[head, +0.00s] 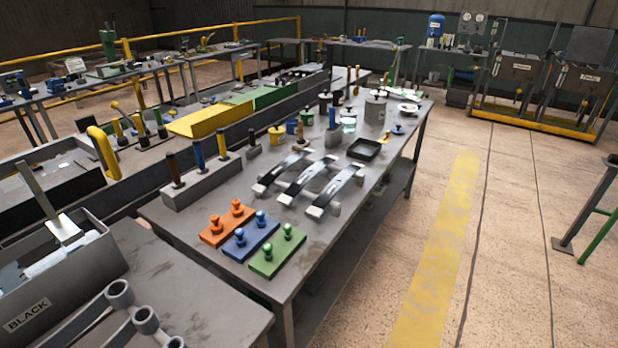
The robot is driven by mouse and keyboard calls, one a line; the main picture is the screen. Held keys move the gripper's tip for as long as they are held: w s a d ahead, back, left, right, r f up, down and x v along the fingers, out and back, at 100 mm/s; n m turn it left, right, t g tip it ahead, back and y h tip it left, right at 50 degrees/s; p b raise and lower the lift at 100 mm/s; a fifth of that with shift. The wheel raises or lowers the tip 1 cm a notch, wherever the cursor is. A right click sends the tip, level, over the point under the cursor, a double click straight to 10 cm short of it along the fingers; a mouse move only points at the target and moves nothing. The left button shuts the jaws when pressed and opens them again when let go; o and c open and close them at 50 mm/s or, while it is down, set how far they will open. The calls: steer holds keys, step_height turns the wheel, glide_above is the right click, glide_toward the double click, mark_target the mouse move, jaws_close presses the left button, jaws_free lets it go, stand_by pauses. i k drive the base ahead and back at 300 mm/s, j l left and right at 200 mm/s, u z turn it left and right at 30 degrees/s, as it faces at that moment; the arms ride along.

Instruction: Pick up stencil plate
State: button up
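No thing in the head view is clearly marked as the stencil plate. Three flat plates, each with two upright knobs, lie side by side at the near end of the grey table (175,222). They are an orange plate (226,229), a blue plate (250,243) and a green plate (277,257). I cannot tell whether one of them is the stencil plate. My gripper is not in view, and nothing is seen touching the plates.
Several curved metal strips (306,181) on stands lie behind the plates. A black tray (364,149) and cans (375,110) stand farther back. A grey bin (66,283) labelled BLACK is at the near left. The floor (520,230) right of the table is open.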

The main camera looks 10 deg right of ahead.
mark_target(388, 138)
steer(key=i+l+u, duration=0.2)
steer(key=i+l, duration=0.2)
steer(key=l, duration=1)
steer(key=i+l+u, duration=0.25)
steer(key=l, duration=1.2)
steer(key=i+l+u, duration=0.2)
steer(key=l, duration=1.3)
steer(key=l+u, duration=0.25)
steer(key=l, duration=1.25)
steer(key=i, duration=0.45)
